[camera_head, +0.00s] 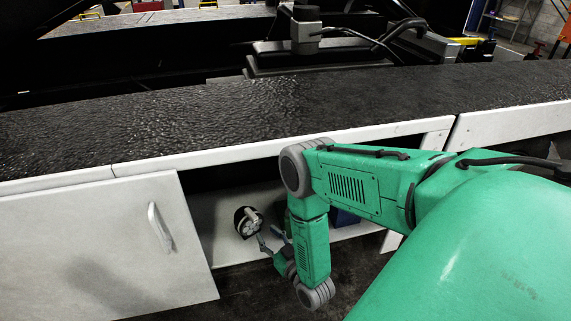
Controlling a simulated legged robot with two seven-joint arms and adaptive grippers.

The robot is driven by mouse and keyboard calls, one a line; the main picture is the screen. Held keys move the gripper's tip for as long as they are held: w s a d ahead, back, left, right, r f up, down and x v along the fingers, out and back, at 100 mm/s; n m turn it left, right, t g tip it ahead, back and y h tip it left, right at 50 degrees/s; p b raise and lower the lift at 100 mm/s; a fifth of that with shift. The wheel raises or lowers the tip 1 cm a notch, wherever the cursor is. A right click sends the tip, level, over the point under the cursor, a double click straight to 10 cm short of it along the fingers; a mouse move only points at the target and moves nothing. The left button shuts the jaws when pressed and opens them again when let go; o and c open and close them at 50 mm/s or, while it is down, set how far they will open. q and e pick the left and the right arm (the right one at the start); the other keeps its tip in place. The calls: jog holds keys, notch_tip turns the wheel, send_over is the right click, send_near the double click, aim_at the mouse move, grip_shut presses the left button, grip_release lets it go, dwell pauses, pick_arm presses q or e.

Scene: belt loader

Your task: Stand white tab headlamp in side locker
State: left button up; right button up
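The headlamp (248,223), a small dark round body with a pale, several-lens face, shows in the opening of the side locker (225,210). It seems upright with its face toward me; I cannot make out a white tab. My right arm reaches down from the right into the locker opening. My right gripper (268,240) is small in view at the headlamp's lower right, with a finger close to or touching it. Whether the fingers are closed on it is unclear. My forearm hides part of the locker. My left gripper is not in view.
A white door (100,250) with a handle (159,228) stands at the locker's left. The black textured deck (220,115) runs above the locker, with a white edge.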

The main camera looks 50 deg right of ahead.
jog(key=s+a+f+n+g+y, duration=0.2)
jog(key=s+a+g+y, duration=0.2)
jog(key=s+a+g, duration=0.5)
jog(key=s+r+g, duration=0.3)
jog(key=s+g, duration=0.1)
jog(key=s, duration=0.4)
jog(key=s+r+g+h, duration=0.1)
jog(key=s+r+g, duration=0.2)
jog(key=s, duration=0.5)
jog(key=shift+r+n+g, duration=0.25)
jog(key=shift+n+g, duration=0.05)
jog(key=shift+g, duration=0.2)
jog(key=shift+s, duration=0.1)
notch_tip(320, 180, up, 7)
jog(key=p, duration=0.7)
jog(key=shift+a, duration=0.15)
jog(key=shift+r, duration=0.1)
